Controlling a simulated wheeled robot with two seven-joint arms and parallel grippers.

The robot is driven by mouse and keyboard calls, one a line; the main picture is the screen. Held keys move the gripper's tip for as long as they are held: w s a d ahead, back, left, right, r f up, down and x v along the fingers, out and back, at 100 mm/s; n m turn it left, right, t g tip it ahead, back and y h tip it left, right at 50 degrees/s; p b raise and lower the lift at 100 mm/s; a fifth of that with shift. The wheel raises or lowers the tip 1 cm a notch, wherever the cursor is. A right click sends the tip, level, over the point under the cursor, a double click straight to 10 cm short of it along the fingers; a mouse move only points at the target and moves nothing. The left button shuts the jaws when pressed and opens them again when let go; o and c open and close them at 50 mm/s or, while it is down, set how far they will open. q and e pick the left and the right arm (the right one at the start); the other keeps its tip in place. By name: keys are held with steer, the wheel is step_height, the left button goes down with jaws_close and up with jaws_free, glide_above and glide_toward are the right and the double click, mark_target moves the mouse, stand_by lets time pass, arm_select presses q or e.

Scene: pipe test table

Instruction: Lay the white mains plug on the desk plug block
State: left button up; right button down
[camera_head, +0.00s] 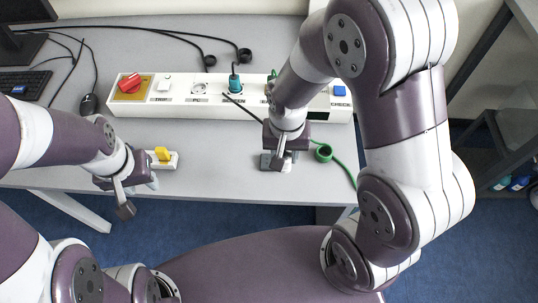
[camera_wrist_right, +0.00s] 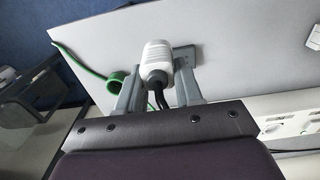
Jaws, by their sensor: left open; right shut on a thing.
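The white mains plug (camera_wrist_right: 157,60) is between the fingers of my right gripper (camera_wrist_right: 158,85), with dark cable running back from it toward the palm. In the head view my right gripper (camera_head: 280,158) is low over the front part of the desk. I cannot tell whether plug and block touch. My left gripper (camera_head: 138,194) is open and empty at the desk's front edge.
A long white panel (camera_head: 200,106) with a red knob (camera_head: 130,83), sockets and a teal plug (camera_head: 235,83) spans the desk behind. A white block with a yellow part (camera_head: 162,154) sits by my left gripper. A green ring with cable (camera_head: 323,152) lies right of my right gripper.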

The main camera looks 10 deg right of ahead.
steer(key=w+f, duration=0.1)
steer(key=w, duration=0.1)
steer(key=w+a+f, duration=0.1)
steer(key=w+f, duration=0.2)
steer(key=w, duration=0.2)
steer(key=shift+a+f, duration=0.25)
steer(key=shift+a, duration=0.15)
step_height(320, 180, down, 4)
steer(key=shift+w, duration=0.15)
steer(key=shift+b, duration=0.35)
steer(key=c, duration=0.7)
jaws_free()
steer(key=shift+f, duration=0.15)
steer(key=shift+c, duration=0.2)
step_height(320, 180, up, 12)
steer(key=p, duration=0.1)
steer(key=s+d+r+n+t, duration=0.1)
steer(key=s+d+r+n, duration=0.1)
steer(key=s+d, duration=0.5)
steer(key=s+n, duration=0.1)
steer(key=s, duration=0.1)
steer(key=shift+s+r, duration=0.3)
steer(key=shift+s, duration=0.05)
